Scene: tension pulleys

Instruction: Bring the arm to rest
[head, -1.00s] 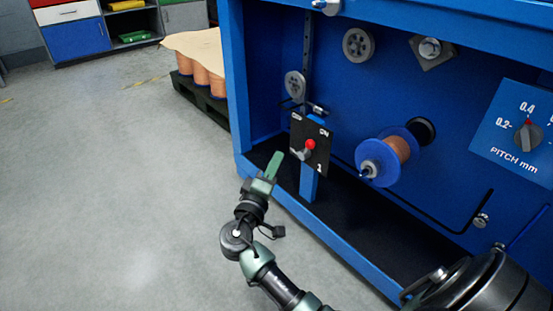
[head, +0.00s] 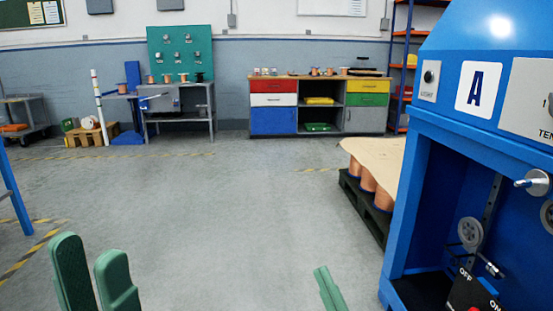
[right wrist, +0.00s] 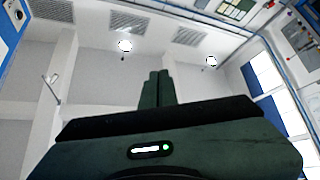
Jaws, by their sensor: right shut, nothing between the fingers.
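My right gripper (head: 322,272) points up at the bottom of the head view, left of the blue machine and apart from it. Its green fingers are together with nothing between them. The right wrist view also shows this gripper (right wrist: 156,78), fingers shut, with the ceiling behind. My left gripper (head: 90,252) stands at the lower left of the head view, its two green fingers apart and empty. The black OFF/ON switch plate (head: 465,291) on the machine is cut by the bottom edge, and its lever is mostly out of view.
The blue machine (head: 398,205) fills the right side. A dark pallet (head: 362,203) with covered copper spools stands beside it. A workbench with coloured drawers (head: 272,120) and a table with a green pegboard (head: 168,50) stand at the back wall. The middle floor is clear.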

